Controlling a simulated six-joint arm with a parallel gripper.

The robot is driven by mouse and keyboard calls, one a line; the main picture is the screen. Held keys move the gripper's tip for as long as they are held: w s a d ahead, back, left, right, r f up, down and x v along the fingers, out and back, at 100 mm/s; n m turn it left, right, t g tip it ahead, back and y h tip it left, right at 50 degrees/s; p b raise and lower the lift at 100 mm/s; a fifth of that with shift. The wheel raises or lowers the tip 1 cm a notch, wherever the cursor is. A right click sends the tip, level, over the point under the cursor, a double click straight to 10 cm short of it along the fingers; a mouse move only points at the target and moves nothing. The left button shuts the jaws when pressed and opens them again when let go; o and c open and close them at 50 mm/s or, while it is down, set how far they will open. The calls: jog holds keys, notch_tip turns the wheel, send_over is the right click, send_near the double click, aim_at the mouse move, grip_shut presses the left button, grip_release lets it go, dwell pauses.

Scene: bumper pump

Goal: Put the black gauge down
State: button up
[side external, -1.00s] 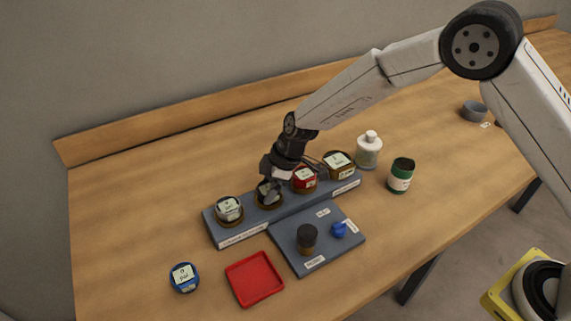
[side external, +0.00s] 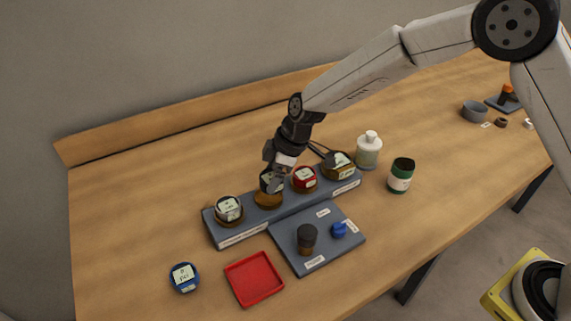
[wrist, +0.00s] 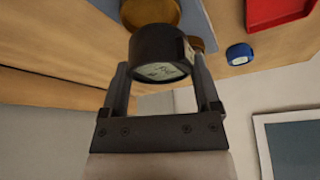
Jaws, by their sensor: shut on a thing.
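The black gauge (wrist: 160,48), with a pale dial face, sits between the two fingers of my gripper (wrist: 160,70) in the wrist view. My gripper (side external: 274,184) is shut on it in the side view, where the fingers partly hide the gauge. The gauge is held just above a round brown seat (side external: 268,201) on the long grey rack (side external: 288,209). The seat also shows behind the gauge in the wrist view (wrist: 150,12). Whether the gauge still touches the seat is hard to tell.
In front are a red tray (side external: 254,280), a blue gauge (side external: 184,278) and a grey mat (side external: 290,258). A white bottle (side external: 368,152) and green jar (side external: 401,176) stand right.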

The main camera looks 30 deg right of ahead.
jog(key=s+d+r, duration=0.4)
jog(key=s+r, duration=0.4)
jog(key=s, duration=0.4)
jog(key=shift+d+r, duration=0.2)
jog(key=shift+r, duration=0.05)
dwell(0.5)
jog(key=s+a+f+n+g, duration=0.2)
jog(key=s+a+n, duration=0.2)
jog(key=s+n, duration=0.2)
jog(key=s+a+f+n+g, duration=0.2)
jog(key=s+a+n+g, duration=0.1)
jog(key=s+n, duration=0.3)
jog(key=shift+s+a+n+h, duration=0.35)
jog(key=shift+a+n, duration=0.25)
jog(key=shift+n, duration=0.2)
